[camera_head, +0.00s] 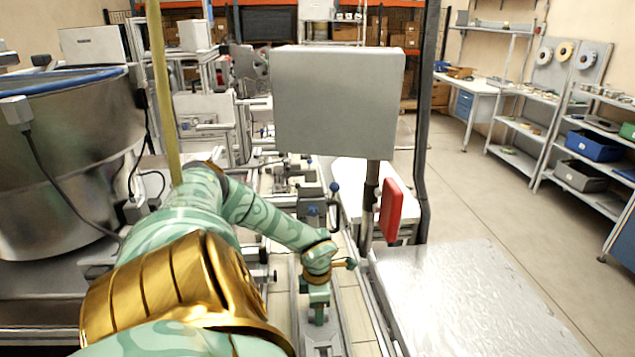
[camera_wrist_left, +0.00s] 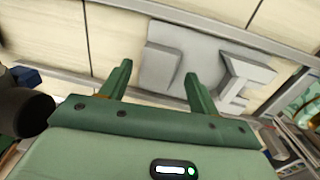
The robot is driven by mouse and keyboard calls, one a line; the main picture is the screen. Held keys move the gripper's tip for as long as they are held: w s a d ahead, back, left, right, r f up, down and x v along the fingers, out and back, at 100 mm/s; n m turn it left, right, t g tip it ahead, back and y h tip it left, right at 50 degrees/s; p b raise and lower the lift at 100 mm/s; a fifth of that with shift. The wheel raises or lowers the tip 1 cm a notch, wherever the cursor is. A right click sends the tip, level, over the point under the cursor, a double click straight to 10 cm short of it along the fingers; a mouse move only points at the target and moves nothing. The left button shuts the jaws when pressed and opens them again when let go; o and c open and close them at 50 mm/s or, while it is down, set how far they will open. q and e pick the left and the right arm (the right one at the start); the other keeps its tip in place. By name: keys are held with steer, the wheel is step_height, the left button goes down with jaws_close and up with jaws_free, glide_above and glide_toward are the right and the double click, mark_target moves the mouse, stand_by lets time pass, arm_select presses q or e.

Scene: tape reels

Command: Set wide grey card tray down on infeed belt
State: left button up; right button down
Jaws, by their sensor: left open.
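My left gripper (camera_head: 319,316) reaches down over the cream slatted infeed belt (camera_head: 356,318) at the bottom middle of the head view. In the left wrist view the two green fingers of the left gripper (camera_wrist_left: 158,74) are spread apart with nothing held between them. A pale grey piece with a raised block, which looks like the wide grey card tray (camera_wrist_left: 180,68), lies on the cream belt surface (camera_wrist_left: 115,45) just beyond the fingertips. In the head view a grey piece (camera_head: 323,341) shows below the gripper, partly cut by the frame edge. My right gripper is not in view.
A grey box on a post (camera_head: 338,100) with a red part (camera_head: 395,210) stands right of the arm. A shiny metal table (camera_head: 470,300) is at right. A large steel bowl (camera_head: 65,160) stands at left. Metal rails edge the belt.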

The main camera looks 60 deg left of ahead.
arm_select(q)
step_height(320, 180, up, 12)
stand_by(0.4)
steer(key=shift+r, duration=0.1)
